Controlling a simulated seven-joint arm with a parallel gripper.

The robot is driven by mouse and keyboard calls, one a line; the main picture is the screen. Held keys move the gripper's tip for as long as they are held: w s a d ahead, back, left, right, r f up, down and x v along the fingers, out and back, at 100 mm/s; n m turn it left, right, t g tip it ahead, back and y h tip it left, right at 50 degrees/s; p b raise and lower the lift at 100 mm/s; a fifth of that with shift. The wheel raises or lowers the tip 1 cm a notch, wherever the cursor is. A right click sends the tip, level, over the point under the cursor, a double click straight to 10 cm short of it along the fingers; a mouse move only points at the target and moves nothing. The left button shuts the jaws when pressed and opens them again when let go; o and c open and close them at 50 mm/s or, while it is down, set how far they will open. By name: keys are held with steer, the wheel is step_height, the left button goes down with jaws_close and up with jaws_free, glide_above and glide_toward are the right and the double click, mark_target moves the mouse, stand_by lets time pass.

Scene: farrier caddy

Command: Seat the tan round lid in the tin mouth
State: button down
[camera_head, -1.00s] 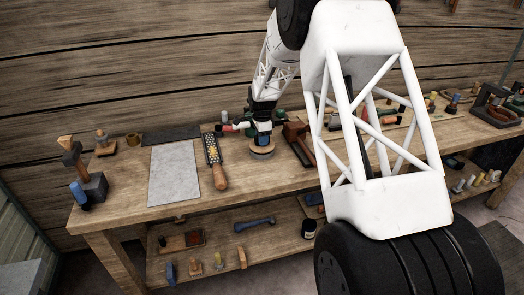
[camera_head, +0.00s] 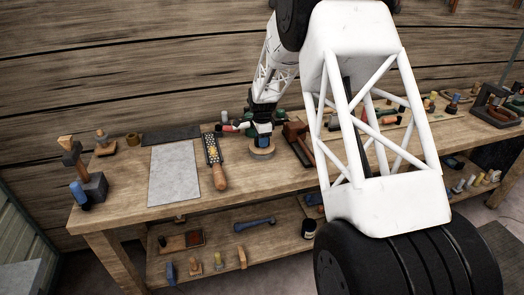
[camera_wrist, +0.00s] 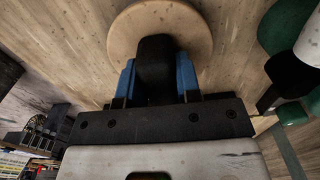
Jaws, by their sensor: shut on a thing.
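The tan round lid (camera_head: 262,154) is under my gripper (camera_head: 263,141), low over or on the workbench, right of a wooden-handled rasp. In the wrist view, the lid (camera_wrist: 128,30) is a broad pale wooden disc with a black knob (camera_wrist: 156,65). The blue fingers of my gripper (camera_wrist: 156,78) are closed on either side of that knob. The lid looks about level. I cannot make out the tin or its mouth in either view; the lid and my arm may hide it. I cannot tell what touches the lid's underside.
The rasp (camera_head: 217,172) and a grey sheet (camera_head: 174,173) lie left of the lid on the workbench (camera_head: 270,178). A dark red-brown tool (camera_head: 298,140) is close on the right. Green items (camera_wrist: 287,25) stand near the gripper. Bare wood lies in front of the lid.

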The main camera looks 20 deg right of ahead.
steer(key=shift+f, duration=0.3)
stand_by(0.4)
steer(key=c, duration=0.7)
jaws_free()
steer(key=shift+c, duration=0.2)
steer(key=shift+r, duration=3.9)
